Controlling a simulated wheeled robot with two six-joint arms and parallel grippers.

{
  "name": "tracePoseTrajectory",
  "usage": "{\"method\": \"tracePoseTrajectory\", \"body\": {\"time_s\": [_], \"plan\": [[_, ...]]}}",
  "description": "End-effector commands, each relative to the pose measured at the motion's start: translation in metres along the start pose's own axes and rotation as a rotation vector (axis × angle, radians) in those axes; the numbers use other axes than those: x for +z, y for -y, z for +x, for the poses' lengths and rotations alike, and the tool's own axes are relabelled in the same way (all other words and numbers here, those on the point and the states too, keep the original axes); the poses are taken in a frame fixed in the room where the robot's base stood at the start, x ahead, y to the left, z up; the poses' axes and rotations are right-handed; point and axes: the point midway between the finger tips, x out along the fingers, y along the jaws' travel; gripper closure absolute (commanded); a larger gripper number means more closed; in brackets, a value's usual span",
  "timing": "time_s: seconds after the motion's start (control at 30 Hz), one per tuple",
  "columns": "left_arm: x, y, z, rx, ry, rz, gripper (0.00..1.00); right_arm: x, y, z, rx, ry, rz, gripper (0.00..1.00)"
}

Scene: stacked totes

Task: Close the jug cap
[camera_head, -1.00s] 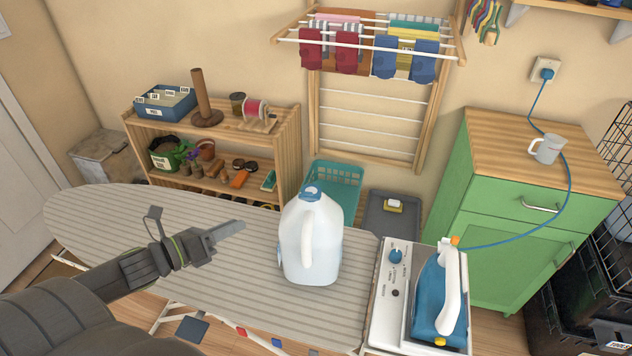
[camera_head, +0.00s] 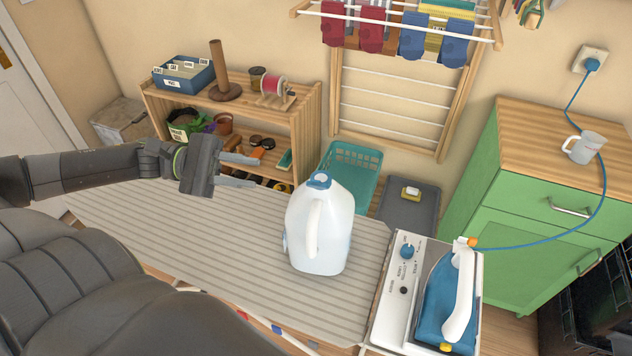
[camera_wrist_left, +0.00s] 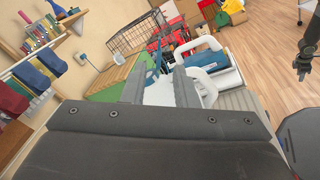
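A white jug (camera_head: 320,232) with a side handle stands upright on the striped ironing board. Its blue cap (camera_head: 319,180) is at the top; it is too small to tell how the lid part sits. My left gripper (camera_head: 252,172) is left of the cap, apart from the jug, fingers pointing right. Its fingers are spread and empty. In the left wrist view, the two fingers of the left gripper (camera_wrist_left: 160,82) stand apart, with white and blue shapes beyond, partly hidden by them.
A blue iron (camera_head: 447,300) rests on a white panel right of the jug. Its cord runs to a wall socket past a mug (camera_head: 584,147) on a green cabinet (camera_head: 530,210). A wooden shelf (camera_head: 311,120) and teal basket (camera_head: 352,165) stand behind the board (camera_head: 230,240).

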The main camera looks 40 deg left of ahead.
Motion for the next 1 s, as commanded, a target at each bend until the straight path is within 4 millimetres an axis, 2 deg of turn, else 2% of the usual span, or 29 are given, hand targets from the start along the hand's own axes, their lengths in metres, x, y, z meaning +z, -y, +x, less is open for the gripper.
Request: {"method": "tracePoseTrajectory", "body": {"time_s": [0.03, 0.2, 0.4, 0.6, 1.0], "plan": [[-0.002, 0.002, 0.013, 0.002, 0.008, 0.005, 0.74, 0.001, 0.001, 0.009, 0.000, 0.000, 0.000, 0.64], [-0.003, 0.002, 0.050, 0.004, 0.008, 0.007, 0.74, 0.003, 0.002, 0.025, 0.000, 0.000, 0.000, 0.64], [-0.002, 0.002, 0.084, 0.003, 0.006, 0.004, 0.74, 0.005, 0.004, 0.041, 0.000, 0.000, 0.000, 0.64], [-0.001, 0.001, 0.109, 0.005, 0.006, 0.003, 0.74, 0.006, 0.005, 0.053, -0.001, 0.000, 0.000, 0.64], [0.000, 0.000, 0.132, 0.003, 0.001, -0.001, 0.74, 0.006, 0.009, 0.059, -0.004, 0.000, 0.002, 0.64]]}}
